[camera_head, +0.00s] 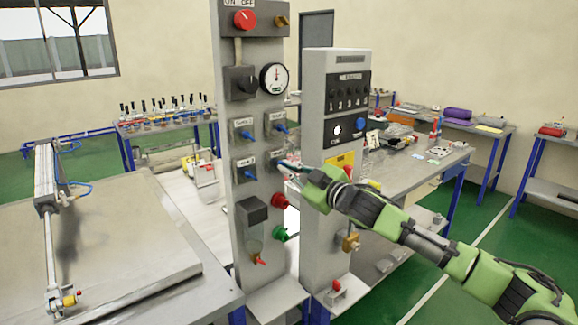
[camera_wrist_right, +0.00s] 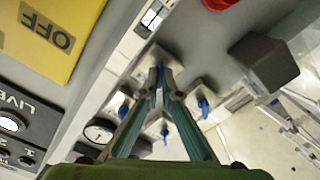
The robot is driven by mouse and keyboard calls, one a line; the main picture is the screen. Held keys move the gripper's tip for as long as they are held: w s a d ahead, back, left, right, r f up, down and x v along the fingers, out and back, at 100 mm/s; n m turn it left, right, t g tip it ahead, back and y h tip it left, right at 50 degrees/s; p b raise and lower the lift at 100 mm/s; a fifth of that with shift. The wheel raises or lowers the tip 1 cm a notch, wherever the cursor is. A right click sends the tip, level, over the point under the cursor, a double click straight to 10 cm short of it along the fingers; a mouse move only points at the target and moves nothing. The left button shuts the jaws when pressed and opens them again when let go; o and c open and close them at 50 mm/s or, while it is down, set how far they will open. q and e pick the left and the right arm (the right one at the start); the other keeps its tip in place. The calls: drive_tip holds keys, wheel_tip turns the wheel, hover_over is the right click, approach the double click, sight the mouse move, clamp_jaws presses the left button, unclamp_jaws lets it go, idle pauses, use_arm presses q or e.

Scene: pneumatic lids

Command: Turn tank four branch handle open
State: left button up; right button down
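Several blue branch handles sit on grey valve plates in two rows on the upright grey panel (camera_head: 250,95). The lower-right blue handle, which I take as tank four's, is largely hidden by my right gripper (camera_head: 290,167) in the head view. In the right wrist view that handle (camera_wrist_right: 160,73) shows between the tips of my right gripper (camera_wrist_right: 164,82), whose two fingers converge and appear closed on it. Other blue handles are at upper left (camera_head: 246,134), upper right (camera_head: 279,128) and lower left (camera_head: 249,174). The small labels are too blurred to read. My left gripper is out of view.
A red button (camera_head: 280,202) and green button (camera_head: 279,233) sit just below the gripper. A dark box (camera_head: 252,210) juts out at lower left. A second cabinet (camera_head: 325,235) stands close on the right. A pneumatic cylinder (camera_head: 45,177) is by the large lid at left.

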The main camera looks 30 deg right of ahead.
drive_tip(key=shift+n, duration=0.9)
drive_tip(key=c, duration=2.3)
unclamp_jaws()
drive_tip(key=shift+s, duration=0.1)
drive_tip(key=shift+s+d, duration=0.15)
drive_tip(key=shift+s, duration=1.8)
drive_tip(key=shift+s+d, duration=0.15)
drive_tip(key=shift+s, duration=1.85)
drive_tip(key=shift+s+d, duration=0.15)
drive_tip(key=shift+s, duration=1.8)
